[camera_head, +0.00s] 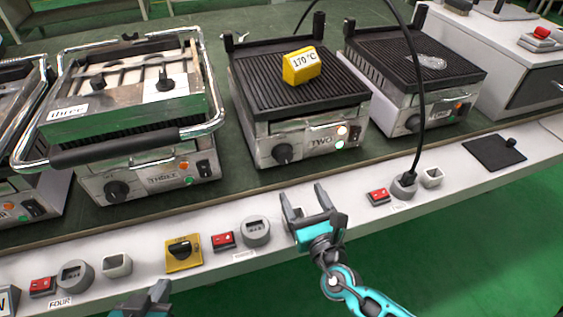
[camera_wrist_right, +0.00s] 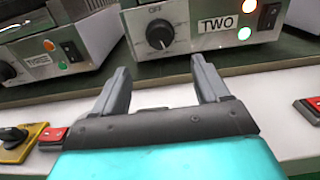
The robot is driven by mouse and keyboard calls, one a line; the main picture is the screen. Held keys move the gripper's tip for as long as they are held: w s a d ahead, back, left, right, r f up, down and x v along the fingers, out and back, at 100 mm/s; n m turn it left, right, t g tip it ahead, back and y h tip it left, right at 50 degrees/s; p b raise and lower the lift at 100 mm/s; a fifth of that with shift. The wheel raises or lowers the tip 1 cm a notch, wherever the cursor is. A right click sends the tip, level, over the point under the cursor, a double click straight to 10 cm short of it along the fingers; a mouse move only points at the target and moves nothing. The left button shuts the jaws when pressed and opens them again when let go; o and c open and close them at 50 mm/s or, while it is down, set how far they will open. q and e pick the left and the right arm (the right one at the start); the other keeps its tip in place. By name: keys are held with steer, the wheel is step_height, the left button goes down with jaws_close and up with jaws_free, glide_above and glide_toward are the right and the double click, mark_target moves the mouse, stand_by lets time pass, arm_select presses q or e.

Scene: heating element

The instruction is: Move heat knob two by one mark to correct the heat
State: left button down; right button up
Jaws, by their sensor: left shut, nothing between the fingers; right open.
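Heat knob two (camera_head: 283,153) is a black round dial on the front of the grill labelled TWO (camera_head: 320,141). In the right wrist view the knob (camera_wrist_right: 159,34) sits beyond my open fingers, with a pale pointer line near its lower part. My right gripper (camera_head: 304,193) is open and empty, in front of and below the knob, apart from it. It also shows in the right wrist view (camera_wrist_right: 163,85). My left gripper (camera_head: 145,300) is shut and empty at the bottom edge of the head view, only partly visible. A yellow block marked 170 °C (camera_head: 301,66) sits on grill two's plate.
Grill three (camera_head: 130,110) stands left of grill two, and another grill (camera_head: 415,70) stands to its right. Red switches (camera_head: 223,240), grey sockets (camera_head: 256,231) and a yellow rotary switch (camera_head: 183,252) line the white front ledge. A black cable (camera_head: 421,110) hangs at right into a socket.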

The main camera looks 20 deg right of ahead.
mark_target(285, 160)
steer(key=w+b, duration=0.1)
steer(key=w, duration=0.9)
steer(key=shift+w+a, duration=0.15)
steer(key=shift+w, duration=0.85)
steer(key=shift+c, duration=0.3)
steer(key=c, duration=1)
steer(key=shift+f+m+b, duration=0.15)
steer(key=shift+m+b, duration=0.75)
steer(key=shift+b, duration=0.05)
steer(key=m+b, duration=0.1)
steer(key=m, duration=0.1)
steer(key=shift+a+m, duration=0.1)
steer(key=shift+m, duration=0.3)
steer(key=o, duration=1.1)
steer(key=shift+c, duration=0.2)
